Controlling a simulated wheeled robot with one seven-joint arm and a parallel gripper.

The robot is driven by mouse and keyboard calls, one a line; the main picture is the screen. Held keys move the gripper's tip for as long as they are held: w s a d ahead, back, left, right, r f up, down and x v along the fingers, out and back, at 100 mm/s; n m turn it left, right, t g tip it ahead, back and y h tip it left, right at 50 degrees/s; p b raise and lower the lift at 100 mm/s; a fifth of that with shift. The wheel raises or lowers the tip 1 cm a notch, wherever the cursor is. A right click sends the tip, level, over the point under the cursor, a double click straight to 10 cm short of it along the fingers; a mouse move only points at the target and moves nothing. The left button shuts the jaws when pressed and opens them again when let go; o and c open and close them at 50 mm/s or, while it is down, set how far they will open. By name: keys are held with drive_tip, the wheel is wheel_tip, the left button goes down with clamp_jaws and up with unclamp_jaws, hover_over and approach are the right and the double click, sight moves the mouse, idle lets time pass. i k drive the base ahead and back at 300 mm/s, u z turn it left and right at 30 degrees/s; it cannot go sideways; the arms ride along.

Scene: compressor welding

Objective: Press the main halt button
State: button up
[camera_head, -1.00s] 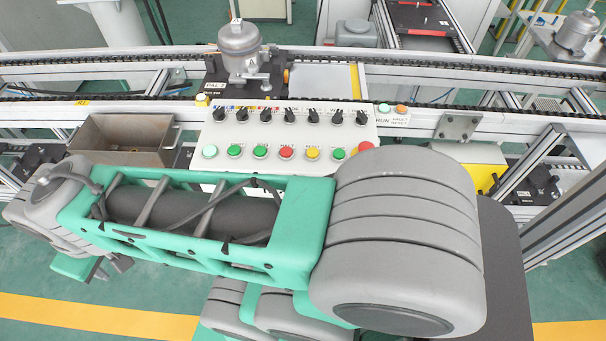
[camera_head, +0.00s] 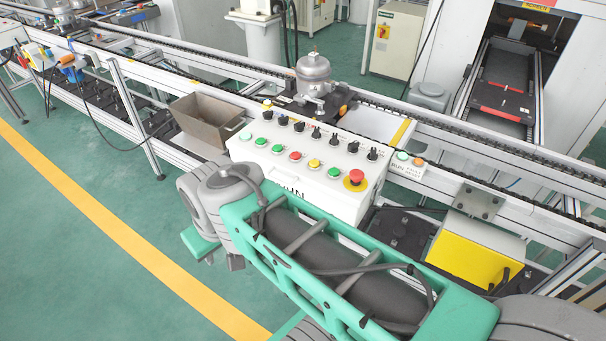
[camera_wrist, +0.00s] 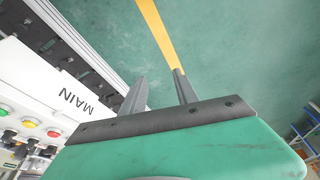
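The control panel (camera_head: 335,203) is a white sloped box with dark knobs above a row of coloured buttons. At its right end is a large red mushroom button (camera_head: 355,178) on a yellow ring, unobstructed in the head view. A smaller red button (camera_head: 295,156) sits mid-row. The wrist view shows the panel's front with the word MAIN (camera_wrist: 75,101) and a smaller red button (camera_wrist: 53,134); I cannot see the mushroom button there. My gripper (camera_wrist: 159,76) has its two fingers apart and empty over the floor, beside the panel's front. In the head view my wrist partly hides the panel label.
A conveyor rail (camera_head: 480,150) runs behind the panel, carrying a grey compressor (camera_head: 314,76). An open metal bin (camera_head: 208,123) stands left of the panel. A yellow box (camera_head: 475,250) sits at the lower right. Green floor (camera_head: 60,230) is clear at left.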

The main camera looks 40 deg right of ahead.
sight(294, 154)
drive_tip(key=z, duration=1)
drive_tip(key=i, duration=0.5)
drive_tip(key=k, duration=1)
drive_tip(key=z, duration=0.3)
drive_tip(key=i, duration=0.75)
drive_tip(key=u, duration=0.8)
drive_tip(key=k, duration=0.55)
drive_tip(key=u, duration=0.9)
drive_tip(key=i, duration=1)
drive_tip(key=z, duration=0.35)
